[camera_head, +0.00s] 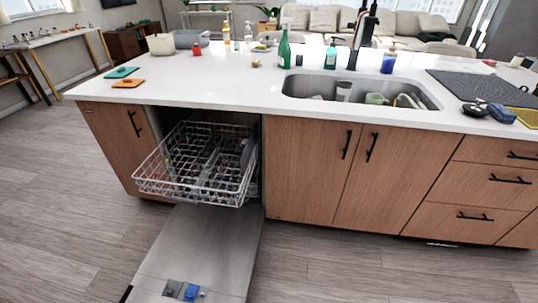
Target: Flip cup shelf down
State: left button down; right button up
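The dishwasher rack (165,182) is a white wire basket pulled out of the open dishwasher. Several rows of wire tines stand inside it. A pale grey part (246,152) stands along the right side of the rack near the back; it may be the cup shelf, but it is too small to tell its shape or angle for certain. The dishwasher door (205,245) is folded down below the rack. Neither of my grippers is in view.
A white island counter (200,90) runs above the dishwasher, with a sink (330,98) holding several dishes. A green bottle (284,50) stands behind the sink. Wooden cabinets (310,170) flank the dishwasher. The floor (70,230) beside the door is clear.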

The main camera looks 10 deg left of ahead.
aim_at(250, 143)
jog(key=i+l, duration=0.4)
jog(key=l, duration=0.25)
jog(key=i+l, duration=0.4)
jog(key=i, duration=0.25)
